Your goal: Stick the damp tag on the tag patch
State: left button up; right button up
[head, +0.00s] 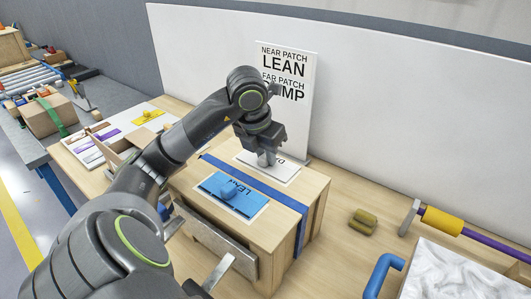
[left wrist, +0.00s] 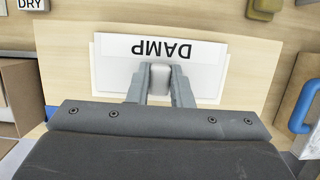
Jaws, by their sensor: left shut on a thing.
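The damp tag (left wrist: 205,55) is a white plate with black "DAMP" lettering and a pale knob; part of it also shows in the head view (head: 286,173). My left gripper (head: 267,161) is shut on the knob, between both fingers in the left wrist view (left wrist: 160,80). The tag lies flat over the white far patch on top of the wooden box (head: 285,214), nearly lined up with it. Whether it touches the patch I cannot tell. My right gripper is not in view.
A sign (head: 290,105) stands behind the box, partly hidden by my arm. A blue strap (head: 300,225) crosses the box. A yellow tag (head: 148,116) lies at the left. Olive blocks (head: 362,222) and a blue handle (head: 381,272) are at the right.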

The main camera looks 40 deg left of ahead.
pick_arm(q)
jog(key=shift+f, duration=0.15)
jog(key=o, duration=0.9)
jog(key=shift+o, duration=0.2)
jog(key=p+v, duration=0.6)
jog(key=v, duration=1.1)
jog(key=shift+r, duration=0.35)
